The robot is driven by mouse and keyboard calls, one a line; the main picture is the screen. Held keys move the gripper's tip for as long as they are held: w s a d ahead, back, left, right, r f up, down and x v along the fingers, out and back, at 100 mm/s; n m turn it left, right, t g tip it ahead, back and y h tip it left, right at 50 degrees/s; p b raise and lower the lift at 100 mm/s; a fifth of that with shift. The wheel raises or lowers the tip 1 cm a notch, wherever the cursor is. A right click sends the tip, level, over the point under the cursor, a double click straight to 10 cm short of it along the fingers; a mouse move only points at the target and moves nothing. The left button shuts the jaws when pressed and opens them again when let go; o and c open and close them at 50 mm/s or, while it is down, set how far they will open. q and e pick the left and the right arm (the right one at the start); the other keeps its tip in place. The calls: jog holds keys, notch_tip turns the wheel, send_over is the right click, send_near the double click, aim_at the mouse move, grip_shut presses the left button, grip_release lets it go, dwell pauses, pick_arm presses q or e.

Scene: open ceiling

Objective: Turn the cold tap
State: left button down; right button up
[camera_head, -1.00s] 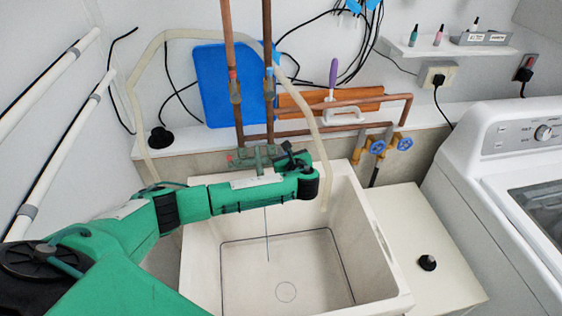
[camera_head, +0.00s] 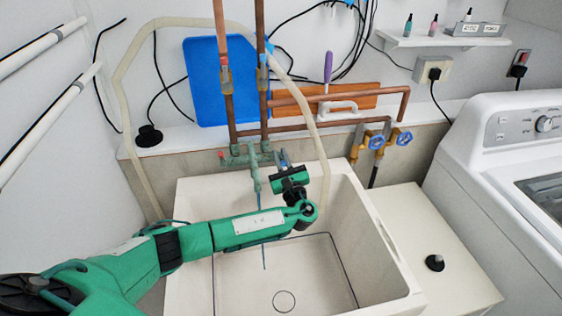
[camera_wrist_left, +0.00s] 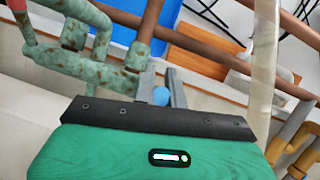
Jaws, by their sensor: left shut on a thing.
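The corroded green tap fitting (camera_head: 250,160) is on the wall above the white sink (camera_head: 345,215). Its spout points down over the basin. The hot tap has a red mark and shows at the top left of the left wrist view (camera_wrist_left: 18,8). My left gripper (camera_head: 283,160) is at the right end of the fitting, over the back of the sink. In the left wrist view its grey fingers (camera_wrist_left: 161,90) are shut on the blue-marked cold tap (camera_wrist_left: 161,96). The gripper and its wrist partly hide the tap handle. My right gripper is not in view.
Copper pipes (camera_head: 260,100) rise behind the fitting. Blue valve wheels (camera_head: 404,138) are to the right. A washing machine (camera_head: 500,150) stands far right. The basin below is open.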

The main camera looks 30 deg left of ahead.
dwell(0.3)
pick_arm(q)
jog(key=c, duration=1.7)
grip_release()
jog(key=shift+c, duration=0.2)
jog(key=shift+s+d+f, duration=0.15)
jog(key=shift+s+d, duration=0.1)
jog(key=p+v, duration=0.1)
jog(key=v, duration=1)
jog(key=shift+f+p, duration=0.15)
jog(key=shift+p, duration=0.15)
